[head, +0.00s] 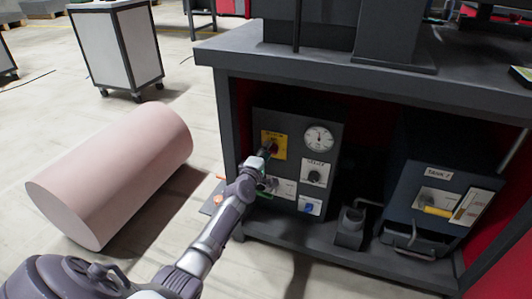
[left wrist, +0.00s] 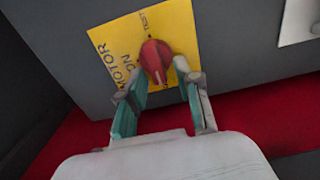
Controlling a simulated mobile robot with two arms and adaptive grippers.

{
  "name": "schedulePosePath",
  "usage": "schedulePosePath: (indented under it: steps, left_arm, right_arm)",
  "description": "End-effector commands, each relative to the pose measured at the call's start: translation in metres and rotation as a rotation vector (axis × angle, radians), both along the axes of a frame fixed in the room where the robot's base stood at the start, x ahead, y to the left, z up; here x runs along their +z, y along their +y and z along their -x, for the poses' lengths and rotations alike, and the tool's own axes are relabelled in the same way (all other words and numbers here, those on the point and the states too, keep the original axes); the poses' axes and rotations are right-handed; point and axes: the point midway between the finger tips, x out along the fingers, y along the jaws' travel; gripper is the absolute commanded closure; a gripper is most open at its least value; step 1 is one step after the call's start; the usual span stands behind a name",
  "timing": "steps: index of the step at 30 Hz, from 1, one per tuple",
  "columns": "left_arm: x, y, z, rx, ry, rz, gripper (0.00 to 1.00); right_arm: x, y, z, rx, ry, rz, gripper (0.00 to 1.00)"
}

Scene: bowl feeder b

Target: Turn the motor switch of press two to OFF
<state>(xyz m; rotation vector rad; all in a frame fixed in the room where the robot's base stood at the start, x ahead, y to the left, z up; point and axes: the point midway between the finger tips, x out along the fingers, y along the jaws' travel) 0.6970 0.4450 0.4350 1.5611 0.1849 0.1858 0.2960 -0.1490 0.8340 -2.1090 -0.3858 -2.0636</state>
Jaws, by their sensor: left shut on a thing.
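The motor switch is a red rotary knob (left wrist: 155,60) on a yellow plate (left wrist: 112,42) with the words MOTOR, ON and TEST. In the head view the yellow plate (head: 280,139) is at the upper left of a dark control box under the bench. My left gripper (head: 268,158) reaches it from below. In the left wrist view my left gripper (left wrist: 160,86) has its teal fingers on either side of the knob, shut on it. I cannot tell for sure which mark the knob points to; an OFF mark is not readable. My right gripper is not in view.
The control box also carries a round gauge (head: 319,138), a black selector knob (head: 314,176) and a blue switch (head: 309,208). A second box (head: 437,200) with a yellow handle stands right. A pink cylinder (head: 115,175) lies on the floor left; a cart (head: 117,45) stands behind.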

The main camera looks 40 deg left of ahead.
Motion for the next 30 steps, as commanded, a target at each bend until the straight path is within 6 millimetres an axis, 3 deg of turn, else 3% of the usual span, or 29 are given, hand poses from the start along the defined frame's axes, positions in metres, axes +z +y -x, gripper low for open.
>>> schedulePosePath:
  steps: [14, 15, 16, 25, 30]
  left_arm:
    - [-0.001, 0.0, 0.0, -0.001, -0.002, 0.015, 1.0]
    - [-0.001, 0.0, 0.0, -0.001, -0.002, 0.015, 0.63]
    - [-0.001, 0.0, 0.0, -0.001, -0.001, 0.014, 0.6]
    - [-0.001, -0.001, 0.001, -0.001, -0.002, 0.014, 0.6]
    - [-0.002, -0.005, 0.015, -0.002, -0.002, 0.018, 0.6]
  right_arm:
    - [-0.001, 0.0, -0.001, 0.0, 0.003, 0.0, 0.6]
    - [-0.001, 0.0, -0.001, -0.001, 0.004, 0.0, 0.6]
    - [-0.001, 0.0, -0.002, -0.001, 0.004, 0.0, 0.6]
    - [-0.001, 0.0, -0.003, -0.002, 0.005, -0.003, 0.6]
    - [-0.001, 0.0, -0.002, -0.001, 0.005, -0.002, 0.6]
